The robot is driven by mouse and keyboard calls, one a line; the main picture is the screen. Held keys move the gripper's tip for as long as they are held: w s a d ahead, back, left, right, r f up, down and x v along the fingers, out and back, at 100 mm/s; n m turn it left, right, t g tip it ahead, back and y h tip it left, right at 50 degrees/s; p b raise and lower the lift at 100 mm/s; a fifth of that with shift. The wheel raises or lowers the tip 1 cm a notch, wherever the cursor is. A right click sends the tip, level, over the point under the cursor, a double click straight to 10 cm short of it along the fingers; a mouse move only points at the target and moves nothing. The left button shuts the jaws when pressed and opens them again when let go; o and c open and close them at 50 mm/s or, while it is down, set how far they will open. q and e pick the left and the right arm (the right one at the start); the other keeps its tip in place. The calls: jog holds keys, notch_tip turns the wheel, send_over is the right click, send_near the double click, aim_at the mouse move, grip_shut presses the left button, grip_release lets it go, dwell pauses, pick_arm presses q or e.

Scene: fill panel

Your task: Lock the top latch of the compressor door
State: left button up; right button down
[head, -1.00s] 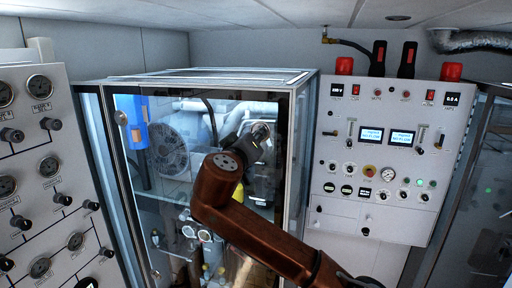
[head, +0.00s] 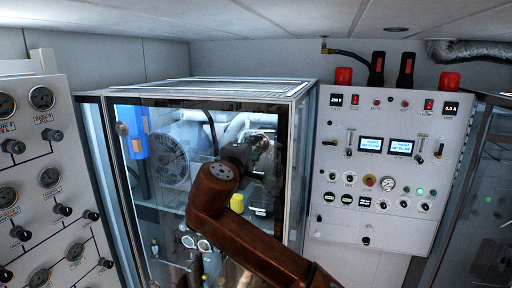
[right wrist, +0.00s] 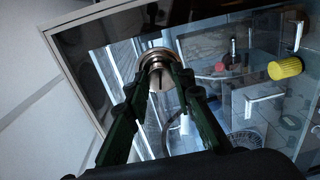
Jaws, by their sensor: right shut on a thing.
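The compressor door (head: 160,230) is a tall glass door in a dark frame, and it looks closed. The top latch is a round metal knob (right wrist: 158,64) near the door's upper corner in the right wrist view. My right gripper (right wrist: 160,74) is shut on this knob, with one green finger on either side of it. In the head view my right gripper (head: 258,150) is at the upper right of the door; my brown arm hides part of it and the latch. My left gripper is not in view.
Behind the glass are a fan (head: 168,153), a blue unit (head: 131,133) and a yellow cylinder (head: 237,203). A control panel (head: 345,222) with red lamps is close on the right. A valve panel (head: 62,165) stands on the left.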

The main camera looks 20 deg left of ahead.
jog(key=shift+n, duration=1.2)
jog(key=shift+f, duration=0.1)
jog(key=c, duration=1.7)
grip_release()
jog(key=shift+a, duration=0.1)
jog(key=shift+o, duration=0.2)
jog(key=shift+s, duration=0.1)
jog(key=s, duration=1.1)
jog(key=shift+s+a+r, duration=0.2)
jog(key=shift+s+r, duration=0.15)
jog(key=shift+s, duration=0.05)
